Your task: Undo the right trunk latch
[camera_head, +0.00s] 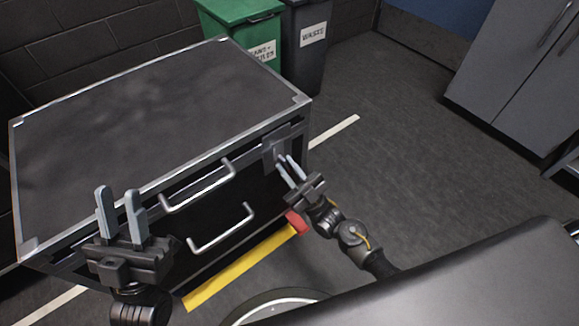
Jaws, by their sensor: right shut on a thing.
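The trunk (160,110) is a large black case with silver metal edges, and its lid is down. The right latch (275,152) is a small metal plate on the trunk's front near the right corner, partly covered by my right gripper's fingers. My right gripper (288,168) is shut on the right latch, its fingertips pointing up at the trunk's front. My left gripper (121,212) is open and empty, fingers up, in front of the trunk's left part. It hides part of the front there, and no left latch can be made out.
Two silver handles, an upper (200,190) and a lower (222,231), stick out of the trunk's front. A yellow bar (240,268) with a red end lies low in front. Green (240,28) and dark (306,50) bins stand behind. Floor to the right is clear before grey cabinets (520,65).

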